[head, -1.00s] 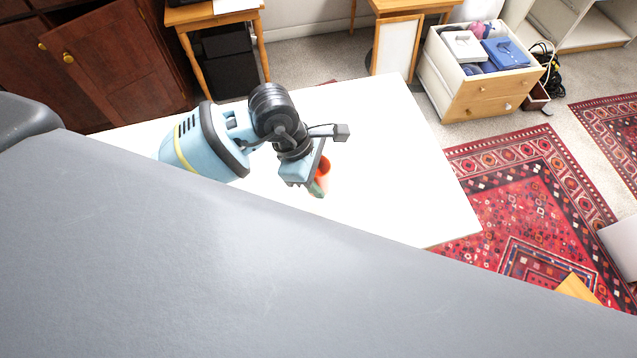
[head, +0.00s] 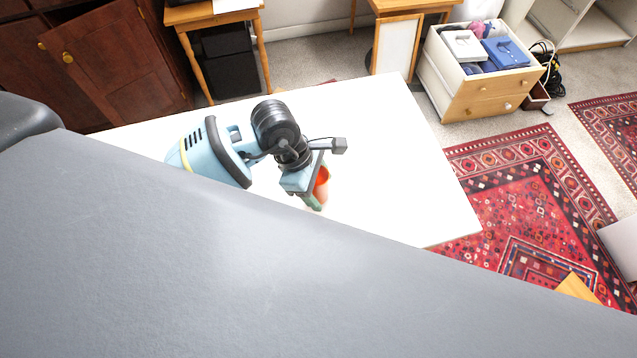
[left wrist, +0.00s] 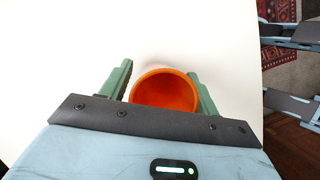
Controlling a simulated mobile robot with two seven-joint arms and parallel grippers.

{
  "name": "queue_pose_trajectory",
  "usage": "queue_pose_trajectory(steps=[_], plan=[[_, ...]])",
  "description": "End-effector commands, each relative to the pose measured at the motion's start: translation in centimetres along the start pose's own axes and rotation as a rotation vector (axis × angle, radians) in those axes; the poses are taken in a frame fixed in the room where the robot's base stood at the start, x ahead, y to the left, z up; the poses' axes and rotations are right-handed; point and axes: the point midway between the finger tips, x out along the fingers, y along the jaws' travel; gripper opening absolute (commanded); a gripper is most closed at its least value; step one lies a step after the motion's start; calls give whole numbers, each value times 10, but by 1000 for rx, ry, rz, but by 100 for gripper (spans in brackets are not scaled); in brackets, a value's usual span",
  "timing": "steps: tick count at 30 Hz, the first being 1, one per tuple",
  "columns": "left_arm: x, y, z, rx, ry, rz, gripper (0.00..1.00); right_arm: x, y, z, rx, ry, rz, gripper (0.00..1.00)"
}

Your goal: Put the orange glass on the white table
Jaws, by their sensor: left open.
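The orange glass (head: 322,183) is at the white table (head: 400,190), partly hidden by my left gripper (head: 312,200) in the head view. In the left wrist view the glass (left wrist: 166,92) shows its open round rim and orange inside. The green fingers of my left gripper (left wrist: 160,85) stand open, one on each side of the glass. A gap shows at the left finger; the right finger is very close to the rim. The white table (left wrist: 60,60) spreads below in the left wrist view. My right gripper is not clearly in view.
The table's right part is bare. A wooden drawer unit (head: 490,95) with a blue box stands beyond the table. Patterned red rugs (head: 540,200) lie on the floor at the right. Dark wooden cabinets (head: 115,60) stand at the back left.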

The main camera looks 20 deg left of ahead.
Motion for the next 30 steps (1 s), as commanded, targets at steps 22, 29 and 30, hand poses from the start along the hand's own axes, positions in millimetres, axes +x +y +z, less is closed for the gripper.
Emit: queue_pose_trajectory(steps=[22, 29, 30], plan=[[-104, 1, 1, 1, 1, 4, 61, 0, 2, -17, -4, 31, 3, 36], [-121, 0, 1, 1, 1, 0, 61, 0, 2, -15, -4, 26, 3, 36], [-122, 0, 1, 1, 1, 0, 61, 0, 2, -14, -4, 24, 3, 36]])
